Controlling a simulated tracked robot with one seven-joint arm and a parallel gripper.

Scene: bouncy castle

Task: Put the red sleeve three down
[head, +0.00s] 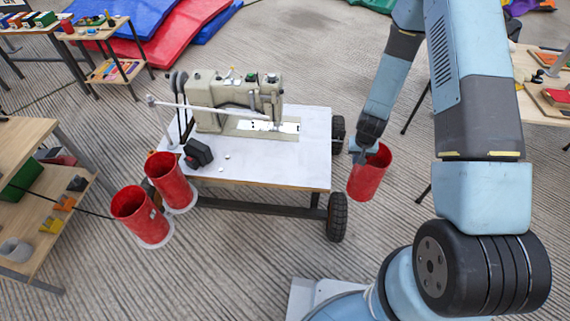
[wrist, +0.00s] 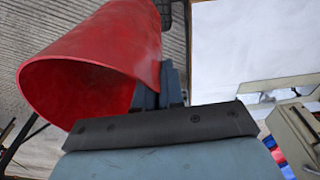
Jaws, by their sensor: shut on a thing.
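My gripper (head: 362,150) is shut on a red sleeve (head: 369,175), an open red tube, at its upper rim. It holds the sleeve off the right end of the sewing table, above the ribbed floor. In the wrist view the held sleeve (wrist: 110,50) fills the upper left, its open mouth towards the lower left, and my gripper's fingers (wrist: 170,85) are at its wall. Two more red sleeves stand at the table's left end: one sleeve (head: 168,181) near the table edge and one sleeve (head: 138,215) further left, each with a pale ring at its base.
The wheeled table (head: 300,165) carries a sewing machine (head: 240,100) and a black block (head: 198,152); its front right top is clear. Wooden shelves (head: 40,220) stand at left, another wooden table (head: 545,100) at right. A dark cable (head: 85,213) runs to the left sleeves.

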